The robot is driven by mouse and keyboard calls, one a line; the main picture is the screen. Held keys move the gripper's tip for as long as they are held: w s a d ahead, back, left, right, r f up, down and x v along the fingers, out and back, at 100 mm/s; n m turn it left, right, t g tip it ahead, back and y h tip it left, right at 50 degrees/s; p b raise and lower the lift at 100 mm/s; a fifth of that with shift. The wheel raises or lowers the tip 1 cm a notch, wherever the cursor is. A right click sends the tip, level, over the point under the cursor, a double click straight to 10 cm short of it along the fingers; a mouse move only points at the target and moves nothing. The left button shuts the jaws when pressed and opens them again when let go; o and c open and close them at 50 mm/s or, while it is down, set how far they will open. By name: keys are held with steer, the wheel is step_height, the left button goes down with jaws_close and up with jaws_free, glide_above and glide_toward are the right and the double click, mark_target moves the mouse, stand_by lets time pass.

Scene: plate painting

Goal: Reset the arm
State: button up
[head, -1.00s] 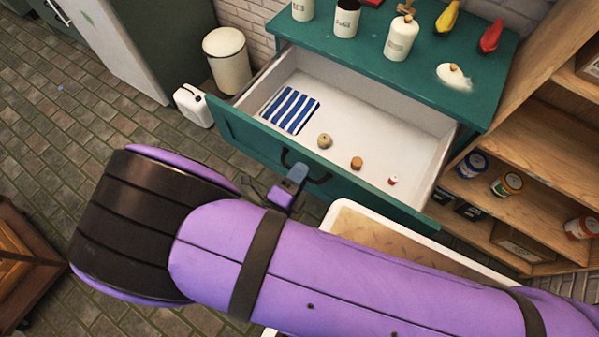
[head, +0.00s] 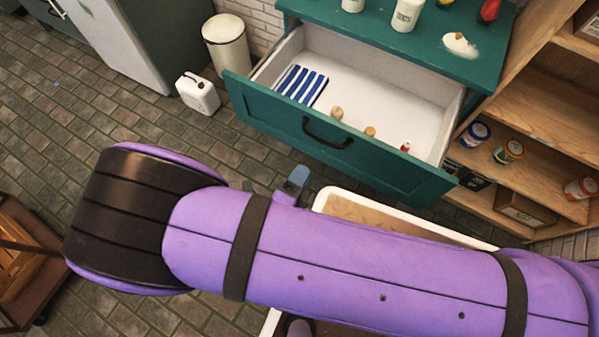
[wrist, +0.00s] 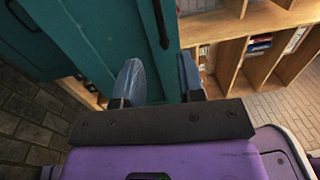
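My purple arm (head: 330,255) stretches across the lower part of the head view, bent at a dark elbow on the left. My gripper (wrist: 160,85) shows in the wrist view with its two blue-grey fingers apart and nothing between them. In the head view one finger (head: 297,180) peeks out above the arm, short of the drawer front and apart from the handle (head: 327,134); the rest is hidden behind the arm.
The teal dresser's drawer (head: 390,168) stands open, holding a blue-striped cloth (head: 301,85) and small items. A wooden shelf (head: 545,130) is on the right. A white-rimmed tray (head: 420,228) lies partly under my arm. A white canister (head: 197,93) stands on the floor.

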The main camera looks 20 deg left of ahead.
stand_by(0.3)
steer(key=w+d+r+m+g+h, duration=0.35)
steer(key=w+r+m, duration=0.25)
steer(key=r+m, duration=0.25)
steer(key=w+d+r+m+g+h, duration=0.3)
steer(key=w+r+m+g+h, duration=0.3)
steer(key=r, duration=0.3)
steer(key=w+d+r+m+g+y, duration=0.1)
steer(key=w+d+r+m+g, duration=0.2)
steer(key=d+r+m, duration=0.4)
steer(key=w+d+r+m+g+y, duration=0.1)
steer(key=w+d+r+m+g, duration=0.1)
steer(key=d+r+m+g, duration=0.35)
steer(key=s+d+r+m+y, duration=0.3)
steer(key=d+r+m+y, duration=0.3)
steer(key=d+r+m, duration=0.8)
steer(key=s+d+r+m+t+y, duration=0.4)
steer(key=s+d+r+m, duration=0.2)
steer(key=s+d+m, duration=0.3)
steer(key=shift+s+r+m+t, duration=0.15)
steer(key=shift+s+m+t, duration=0.2)
steer(key=shift+m, duration=0.85)
